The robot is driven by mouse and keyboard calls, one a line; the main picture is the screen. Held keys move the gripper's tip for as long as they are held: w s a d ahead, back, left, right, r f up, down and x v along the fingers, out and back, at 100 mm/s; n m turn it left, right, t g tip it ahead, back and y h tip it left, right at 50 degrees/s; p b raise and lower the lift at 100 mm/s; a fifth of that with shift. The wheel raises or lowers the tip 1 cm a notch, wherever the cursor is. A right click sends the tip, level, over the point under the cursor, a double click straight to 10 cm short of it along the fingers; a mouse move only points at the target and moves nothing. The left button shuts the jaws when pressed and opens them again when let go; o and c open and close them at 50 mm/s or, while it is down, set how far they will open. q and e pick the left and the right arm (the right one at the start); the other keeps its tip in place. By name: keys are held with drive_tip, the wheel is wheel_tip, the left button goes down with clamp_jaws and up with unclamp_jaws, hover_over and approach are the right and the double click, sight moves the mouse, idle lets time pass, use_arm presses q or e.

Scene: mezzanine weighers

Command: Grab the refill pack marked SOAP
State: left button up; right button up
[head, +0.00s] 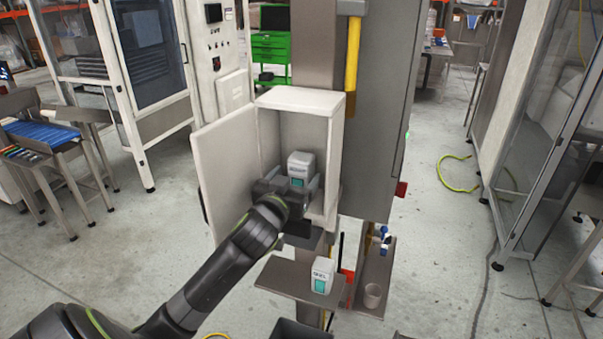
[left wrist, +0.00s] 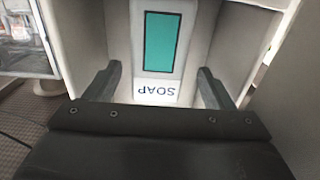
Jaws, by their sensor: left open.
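The SOAP refill pack (head: 301,160) is white with a teal panel and stands inside an open white cabinet (head: 330,140). In the left wrist view the pack (left wrist: 160,45) shows the word SOAP upside down below its teal panel. My left gripper (head: 291,182) reaches into the cabinet at the pack's front. Its jaws are open, with one finger on each side of the pack and visible gaps between. The gripper hides the pack's lower part in the head view. My right gripper is not in view.
The cabinet door (head: 226,175) stands open on the left. A similar white pack (head: 322,270) with a teal panel stands on a shelf (head: 285,278) below; its label is too small to read surely. A small cup (head: 372,295) sits on a ledge at the right.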

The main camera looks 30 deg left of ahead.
use_arm(q)
drive_tip(key=shift+w+a+p, duration=0.1)
drive_tip(key=shift+w+p, duration=0.2)
drive_tip(key=shift+w, duration=0.1)
drive_tip(key=p+x, duration=0.2)
drive_tip(key=x, duration=0.1)
drive_tip(key=shift+w, duration=0.35)
drive_tip(key=shift+w+f+p, duration=0.1)
drive_tip(key=shift+w+p, duration=0.2)
drive_tip(key=shift+w, duration=0.2)
drive_tip(key=shift+s, duration=0.1)
drive_tip(key=c, duration=1.2)
drive_tip(key=shift+c, duration=0.3)
